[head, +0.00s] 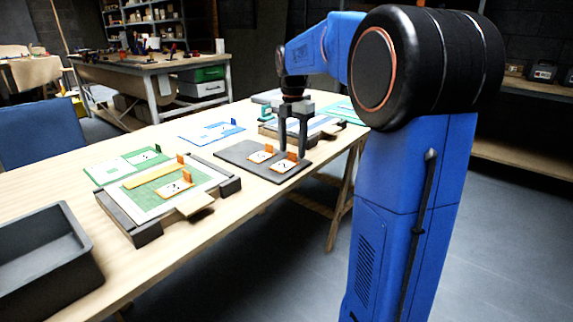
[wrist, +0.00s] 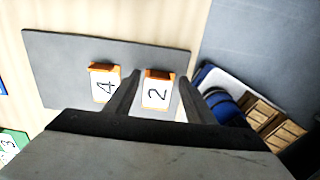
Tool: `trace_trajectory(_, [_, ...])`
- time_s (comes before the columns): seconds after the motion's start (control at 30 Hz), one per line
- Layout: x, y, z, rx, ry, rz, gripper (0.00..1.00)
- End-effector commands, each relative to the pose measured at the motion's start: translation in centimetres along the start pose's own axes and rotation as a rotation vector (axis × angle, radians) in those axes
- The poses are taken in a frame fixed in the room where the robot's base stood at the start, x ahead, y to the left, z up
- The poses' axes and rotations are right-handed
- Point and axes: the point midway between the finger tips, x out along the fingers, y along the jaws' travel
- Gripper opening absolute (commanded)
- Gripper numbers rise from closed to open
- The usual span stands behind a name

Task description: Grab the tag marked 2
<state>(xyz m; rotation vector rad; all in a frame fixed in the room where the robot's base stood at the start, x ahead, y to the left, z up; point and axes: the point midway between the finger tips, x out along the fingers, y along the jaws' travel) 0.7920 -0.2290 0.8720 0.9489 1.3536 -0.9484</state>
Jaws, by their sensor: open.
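The tag marked 2 (wrist: 157,93) is a white card with an orange upright tab, lying on a dark grey board (wrist: 50,65). In the wrist view it shows between the two fingers of my gripper (wrist: 160,98), which is open and empty. In the head view my gripper (head: 292,150) points down over the board (head: 232,152), at the tag near the table edge (head: 284,166). I cannot tell the exact height of the fingertips above it. A similar tag marked 4 (wrist: 105,88) lies just left of the left finger in the wrist view.
A green mosaic panel in a frame (head: 140,205) holds another tag (head: 175,188). More panels (head: 212,132) lie farther back on the wooden table (head: 180,255). A dark grey bin (head: 45,265) stands at the front left. The table edge is close to the board.

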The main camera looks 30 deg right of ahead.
Motion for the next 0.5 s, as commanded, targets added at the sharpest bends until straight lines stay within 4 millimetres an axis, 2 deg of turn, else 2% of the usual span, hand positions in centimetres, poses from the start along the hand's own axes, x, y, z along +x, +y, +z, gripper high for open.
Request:
trace_trajectory(0.1, [0.94, -0.03, -0.02, 0.000, 0.001, -0.002, 0.49])
trace_trajectory(0.37, [1.10, 0.00, 0.00, 0.000, 0.000, -0.001, 0.49])
trace_trajectory(0.5, [1.09, 0.00, 0.00, 0.000, 0.000, -0.001, 0.18])
